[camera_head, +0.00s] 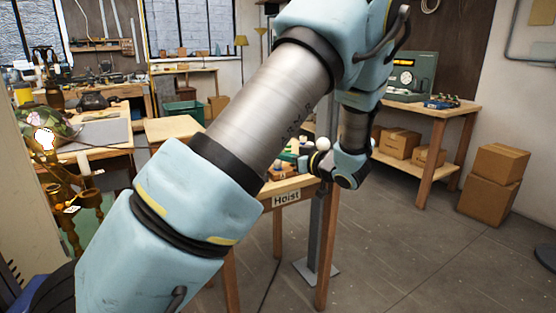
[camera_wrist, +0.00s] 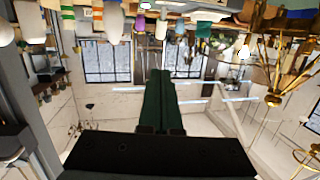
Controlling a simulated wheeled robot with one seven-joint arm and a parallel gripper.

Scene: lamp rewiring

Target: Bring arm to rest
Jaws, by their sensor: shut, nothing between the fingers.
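My gripper (camera_wrist: 159,74) shows in the wrist view as two dark green fingers pressed together, with nothing between them. The wrist picture is upside down, with windows, hanging bulbs and a brass chandelier (camera_wrist: 273,100) around the fingers. In the head view my blue and silver arm crosses the middle of the picture, raised and bent over. Its wrist end hangs near the small table with the "Hoist" label (camera_head: 286,198). The fingers cannot be made out there. I cannot tell whether the wrist touches that table.
A bench with a green instrument (camera_head: 411,74) stands at the right, with cardboard boxes (camera_head: 494,182) on the floor beside it. A workbench with a stained-glass shade (camera_head: 50,125) and brass fixture is at the left. The grey floor at the lower right is clear.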

